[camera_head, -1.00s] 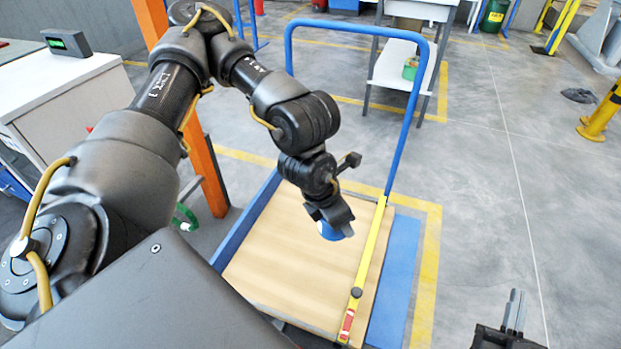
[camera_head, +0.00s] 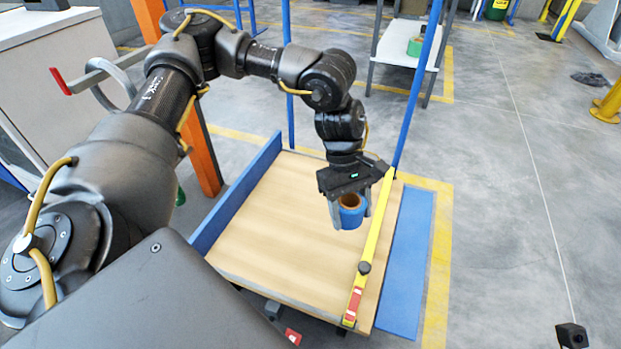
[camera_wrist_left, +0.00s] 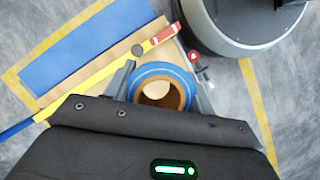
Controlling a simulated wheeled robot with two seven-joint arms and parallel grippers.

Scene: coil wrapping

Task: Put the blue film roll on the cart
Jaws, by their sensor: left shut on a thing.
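The blue film roll (camera_head: 351,213) has a brown cardboard core and is upright between the fingers of my left gripper (camera_head: 350,214). The gripper is shut on it, and the roll is over the cart's wooden deck (camera_head: 270,225), near its right side. I cannot tell whether it touches the deck. In the left wrist view the roll's ring and open core (camera_wrist_left: 162,90) show between the two fingers. A small dark part (camera_head: 571,336) at the bottom right of the head view may be my right arm; its fingers do not show.
A yellow level-like bar (camera_head: 372,240) lies along the deck's right side. A blue panel (camera_head: 407,265) is right of it, and a blue side wall (camera_head: 236,192) is on the left. An orange post (camera_head: 204,160) stands left of the cart. The deck's middle is clear.

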